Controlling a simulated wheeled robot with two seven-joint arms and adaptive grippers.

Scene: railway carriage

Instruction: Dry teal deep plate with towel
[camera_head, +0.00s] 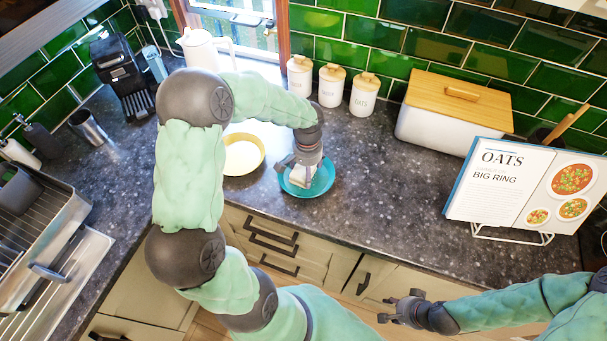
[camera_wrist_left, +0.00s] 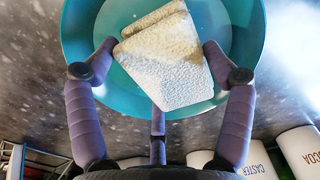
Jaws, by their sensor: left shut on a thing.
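The teal deep plate (camera_head: 323,184) sits on the dark speckled counter near its front edge. It also shows large in the left wrist view (camera_wrist_left: 88,28). My left gripper (camera_head: 300,170) reaches down over the plate and is shut on the folded white towel (camera_head: 297,178). In the left wrist view the towel (camera_wrist_left: 168,62) is between the fingers and over the plate's inside; I cannot tell how firmly it touches the surface. My right gripper (camera_head: 393,308) is open and empty, low in front of the cabinets.
A cream plate (camera_head: 243,155) lies left of the teal plate. White canisters (camera_head: 330,86) and a bread bin (camera_head: 452,112) stand at the back. A cookbook on a stand (camera_head: 515,185) is at right, the sink rack at left. The counter right of the teal plate is clear.

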